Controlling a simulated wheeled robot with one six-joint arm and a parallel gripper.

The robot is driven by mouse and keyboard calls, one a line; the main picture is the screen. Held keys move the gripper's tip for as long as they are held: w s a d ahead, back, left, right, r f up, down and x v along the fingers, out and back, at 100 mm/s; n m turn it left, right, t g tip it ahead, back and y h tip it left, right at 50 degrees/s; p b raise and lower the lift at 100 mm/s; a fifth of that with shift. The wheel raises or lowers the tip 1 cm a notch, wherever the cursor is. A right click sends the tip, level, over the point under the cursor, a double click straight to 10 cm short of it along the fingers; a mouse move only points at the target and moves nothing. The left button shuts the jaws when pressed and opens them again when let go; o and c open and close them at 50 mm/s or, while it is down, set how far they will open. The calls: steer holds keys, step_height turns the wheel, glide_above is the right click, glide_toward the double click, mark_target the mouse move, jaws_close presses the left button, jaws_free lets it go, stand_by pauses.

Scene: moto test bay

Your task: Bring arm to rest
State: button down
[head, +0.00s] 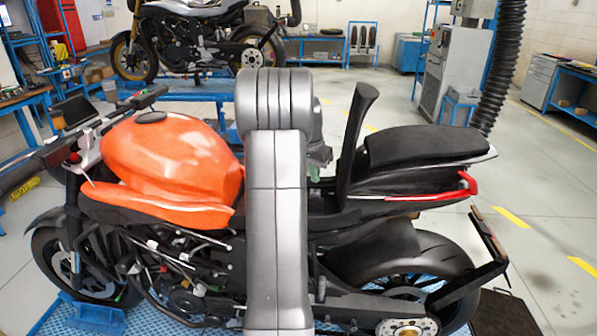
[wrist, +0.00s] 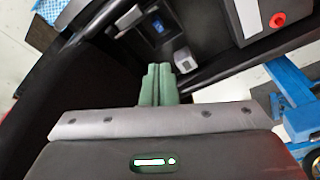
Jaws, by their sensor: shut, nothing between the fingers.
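My gripper (wrist: 158,72) shows in the wrist view with its two green fingers pressed together and nothing between them. In the head view my grey arm rises across the middle of the picture, and a small green part of the gripper (head: 314,173) shows just right of it. The orange motorcycle (head: 172,160) stands behind my arm, which hides its middle. A black upright panel (head: 358,140) stands beside the black rear seat (head: 430,142). Below the fingers, the wrist view shows a dark recess with a small grey box (wrist: 182,61) and a blue-marked item (wrist: 158,28).
A second motorcycle (head: 185,45) stands behind on a blue lift. A black hose (head: 502,65) hangs at right. The floor at right is largely clear.

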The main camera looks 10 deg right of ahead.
steer(key=f+b, duration=0.1)
steer(key=s+f+b, duration=0.1)
steer(key=f+b, duration=0.1)
steer(key=s+f+b, duration=0.1)
steer(key=f+b, duration=0.1)
steer(key=shift+s+a, duration=0.1)
steer(key=shift+a, duration=0.1)
stand_by(0.4)
step_height(320, 180, up, 5)
steer(key=w+p, duration=0.2)
steer(key=p, duration=0.3)
steer(key=f+b, duration=0.1)
steer(key=f, duration=0.1)
steer(key=w+f+b, duration=0.1)
steer(key=f+b, duration=0.2)
steer(key=f, duration=0.1)
steer(key=shift+w+d, duration=0.25)
steer(key=shift+d, duration=0.1)
steer(key=shift+w+d+f, duration=0.15)
steer(key=shift+w+f, duration=0.35)
steer(key=shift+w, duration=0.35)
